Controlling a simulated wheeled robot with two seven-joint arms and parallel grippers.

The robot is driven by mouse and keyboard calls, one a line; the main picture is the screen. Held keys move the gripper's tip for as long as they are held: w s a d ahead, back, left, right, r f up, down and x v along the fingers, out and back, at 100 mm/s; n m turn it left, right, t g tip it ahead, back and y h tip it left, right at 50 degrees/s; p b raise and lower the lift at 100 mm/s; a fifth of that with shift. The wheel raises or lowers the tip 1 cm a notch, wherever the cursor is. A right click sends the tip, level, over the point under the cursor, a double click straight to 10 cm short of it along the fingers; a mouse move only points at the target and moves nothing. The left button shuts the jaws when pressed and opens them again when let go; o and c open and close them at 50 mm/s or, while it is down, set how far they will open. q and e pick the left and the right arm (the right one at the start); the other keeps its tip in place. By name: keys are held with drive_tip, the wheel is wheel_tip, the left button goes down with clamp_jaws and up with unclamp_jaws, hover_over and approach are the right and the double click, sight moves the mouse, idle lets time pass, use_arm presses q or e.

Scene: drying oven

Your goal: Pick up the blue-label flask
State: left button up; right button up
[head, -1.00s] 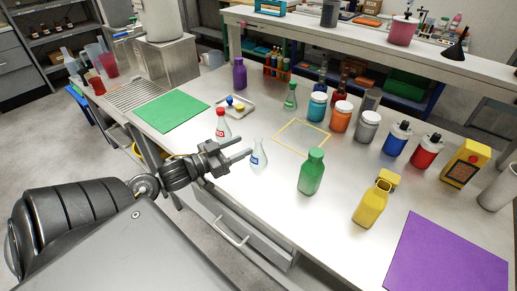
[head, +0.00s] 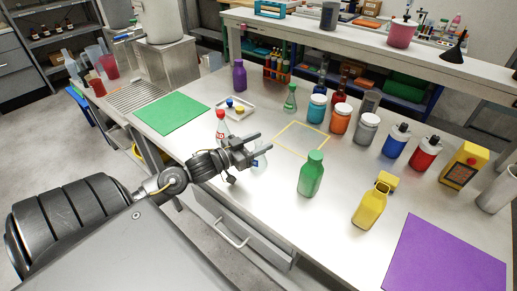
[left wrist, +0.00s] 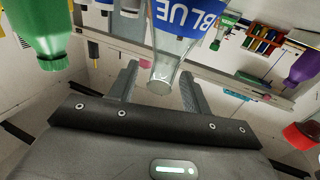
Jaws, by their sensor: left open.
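The blue-label flask (head: 261,161) stands on the steel bench, partly hidden behind my left gripper (head: 264,143) in the head view. In the left wrist view the clear flask (left wrist: 163,72) shows its mouth and neck between the two fingers, with the blue label reading "BLUE" beyond them. My left gripper (left wrist: 159,70) is open, with a finger on each side of the neck. A gap shows beside the neck; I cannot tell whether either finger touches it. My right gripper is not in view.
A red-label flask (head: 220,118) stands close behind my left gripper. A green bottle (head: 311,174) stands to the right, with a yellow bottle (head: 370,206) beyond it. A yellow outlined square (head: 301,139) on the bench is empty. A purple mat (head: 446,255) lies at the front right.

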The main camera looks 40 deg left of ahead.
use_arm(q)
clamp_jaws()
idle(0.4)
